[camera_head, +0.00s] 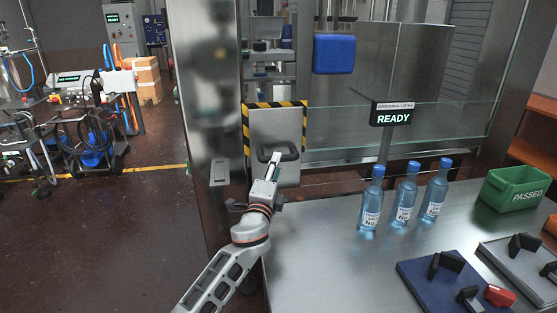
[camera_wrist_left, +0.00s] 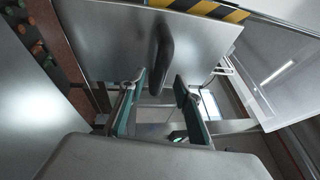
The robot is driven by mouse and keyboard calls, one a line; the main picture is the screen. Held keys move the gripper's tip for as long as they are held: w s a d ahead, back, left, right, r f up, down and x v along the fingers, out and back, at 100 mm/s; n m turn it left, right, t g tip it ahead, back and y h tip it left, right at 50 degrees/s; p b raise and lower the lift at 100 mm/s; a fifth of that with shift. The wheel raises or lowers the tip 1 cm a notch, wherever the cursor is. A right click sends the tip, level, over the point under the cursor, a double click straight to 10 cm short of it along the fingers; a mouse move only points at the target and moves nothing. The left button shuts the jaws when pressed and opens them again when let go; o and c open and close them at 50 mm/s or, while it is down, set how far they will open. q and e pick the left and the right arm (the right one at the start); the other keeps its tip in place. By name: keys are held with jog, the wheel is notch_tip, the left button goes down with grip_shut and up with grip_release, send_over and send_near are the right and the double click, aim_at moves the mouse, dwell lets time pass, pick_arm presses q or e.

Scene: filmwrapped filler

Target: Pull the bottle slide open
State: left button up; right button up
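The bottle slide shows as a flat grey metal panel (camera_head: 273,126) with yellow-and-black striped edging, set in the machine front. Its dark bar handle (camera_head: 278,153) is on the lower part of the panel. My left gripper (camera_head: 274,166) is right at the handle. In the left wrist view the handle (camera_wrist_left: 163,42) runs down toward the gap between the fingertips of the gripper (camera_wrist_left: 160,82). The fingers, with teal pads, are apart and open. I cannot tell whether either finger touches the handle. My right gripper is not in view.
Three blue bottles (camera_head: 404,198) stand on the steel table (camera_head: 320,260). A green PASSED bin (camera_head: 514,189) and a blue mat (camera_head: 430,285) with black fixtures are at the right. A READY sign (camera_head: 392,117) stands behind the bottles. Floor (camera_head: 130,215) is clear at the left.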

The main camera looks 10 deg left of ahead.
pick_arm(q)
jog(key=shift+w+r+b, duration=0.15)
jog(key=shift+w+r, duration=0.05)
jog(key=shift+w, duration=0.9)
jog(key=shift+w+r+b, duration=0.15)
jog(key=shift+w, duration=0.95)
grip_shut()
